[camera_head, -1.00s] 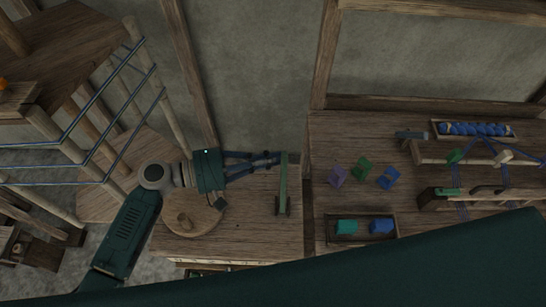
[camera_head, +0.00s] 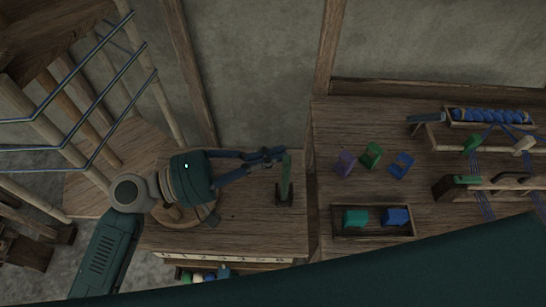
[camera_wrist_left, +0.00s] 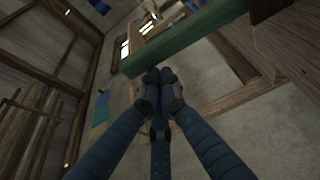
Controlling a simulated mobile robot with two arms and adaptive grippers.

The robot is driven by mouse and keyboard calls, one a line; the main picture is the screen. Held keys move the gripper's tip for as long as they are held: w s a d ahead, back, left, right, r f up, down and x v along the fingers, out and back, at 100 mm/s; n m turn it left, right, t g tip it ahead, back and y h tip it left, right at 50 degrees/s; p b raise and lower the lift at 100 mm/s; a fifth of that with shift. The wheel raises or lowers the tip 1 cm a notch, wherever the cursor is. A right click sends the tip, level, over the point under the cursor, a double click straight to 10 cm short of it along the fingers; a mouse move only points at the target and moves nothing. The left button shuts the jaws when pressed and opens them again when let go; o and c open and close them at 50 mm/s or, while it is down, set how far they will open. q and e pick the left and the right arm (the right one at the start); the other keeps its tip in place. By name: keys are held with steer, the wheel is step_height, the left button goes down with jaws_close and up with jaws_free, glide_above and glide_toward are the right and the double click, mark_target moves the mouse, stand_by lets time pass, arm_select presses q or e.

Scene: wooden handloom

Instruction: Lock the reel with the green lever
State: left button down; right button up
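The green lever (camera_head: 286,178) stands up from a small dark base at the right end of the wooden cabinet top. In the left wrist view it is a long green bar (camera_wrist_left: 185,45) crossing just beyond the fingertips. My left gripper (camera_head: 279,155) reaches in from the left, with its fingertips close to the lever's upper end. Its fingers converge and look shut, with nothing visible between them; it also shows in the left wrist view (camera_wrist_left: 159,82). I cannot tell whether the tips touch the lever. My right gripper is not in view.
A round wooden piece (camera_head: 178,218) lies under my left wrist. To the right, a table (camera_head: 340,120) holds coloured blocks, a tray (camera_head: 337,232) with green and blue pieces, and a loom frame with blue threads. A rack with blue rods (camera_head: 95,98) stands at left.

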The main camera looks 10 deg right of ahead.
mark_target(286, 174)
arm_select(q)
steer(key=shift+m, duration=0.8)
steer(key=s+b, duration=0.2)
steer(key=s+a+b, duration=0.1)
steer(key=s+b, duration=0.1)
steer(key=shift+s+f, duration=0.15)
steer(key=shift+f, duration=0.05)
steer(key=shift+s, duration=0.35)
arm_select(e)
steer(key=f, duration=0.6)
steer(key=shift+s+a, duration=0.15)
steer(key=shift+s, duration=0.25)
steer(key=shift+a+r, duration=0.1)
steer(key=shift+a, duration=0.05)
